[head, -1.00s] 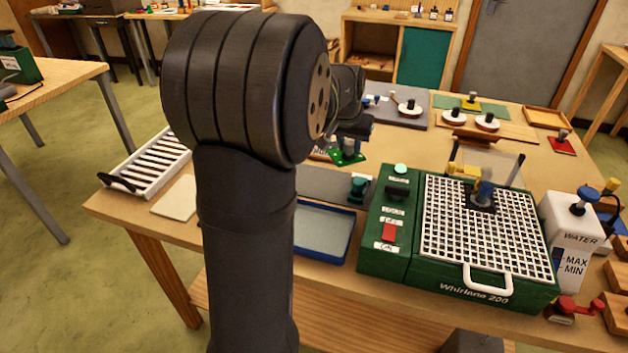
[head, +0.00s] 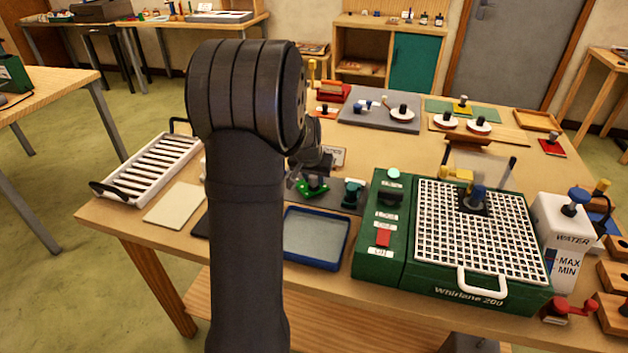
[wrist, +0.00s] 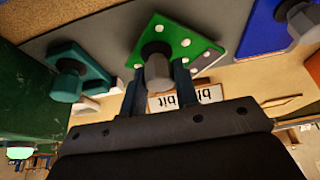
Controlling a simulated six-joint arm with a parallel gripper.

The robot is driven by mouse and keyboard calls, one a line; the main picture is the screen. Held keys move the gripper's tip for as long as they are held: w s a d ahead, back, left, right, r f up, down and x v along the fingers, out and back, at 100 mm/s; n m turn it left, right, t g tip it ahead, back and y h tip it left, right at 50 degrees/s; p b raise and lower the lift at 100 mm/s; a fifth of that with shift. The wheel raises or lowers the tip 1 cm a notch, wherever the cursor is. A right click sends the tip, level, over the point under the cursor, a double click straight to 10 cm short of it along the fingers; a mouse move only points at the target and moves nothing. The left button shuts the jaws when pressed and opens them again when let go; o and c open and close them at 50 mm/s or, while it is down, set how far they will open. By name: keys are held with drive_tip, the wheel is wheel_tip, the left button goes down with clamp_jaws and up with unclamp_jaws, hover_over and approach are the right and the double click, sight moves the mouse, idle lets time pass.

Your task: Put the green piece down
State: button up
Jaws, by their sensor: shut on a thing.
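The green piece (head: 306,189) is a flat plate with pale dots and a grey knob. In the wrist view the green piece (wrist: 188,38) shows its top face. My gripper (wrist: 157,78) is shut on its knob, one finger on each side. In the head view the piece is over the dark grey mat (head: 333,204), left of a teal piece with a knob (head: 353,192). I cannot tell whether its underside touches the mat. My arm hides the mat's left part in the head view.
The teal piece (wrist: 72,70) and a blue piece (wrist: 268,18) flank the green one in the wrist view. A blue-rimmed tray (head: 284,252) lies in front of the mat. The green grinder (head: 408,272) stands at right. A white rack (head: 122,188) is at left.

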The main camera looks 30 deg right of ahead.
drive_tip(key=shift+f, duration=0.55)
drive_tip(key=shift+f, duration=0.1)
drive_tip(key=o, duration=0.9)
drive_tip(key=shift+r, duration=0.2)
drive_tip(key=v, duration=1.1)
drive_tip(key=shift+s+a+r, duration=0.1)
drive_tip(key=shift+s+r, duration=0.05)
drive_tip(key=shift+r, duration=0.2)
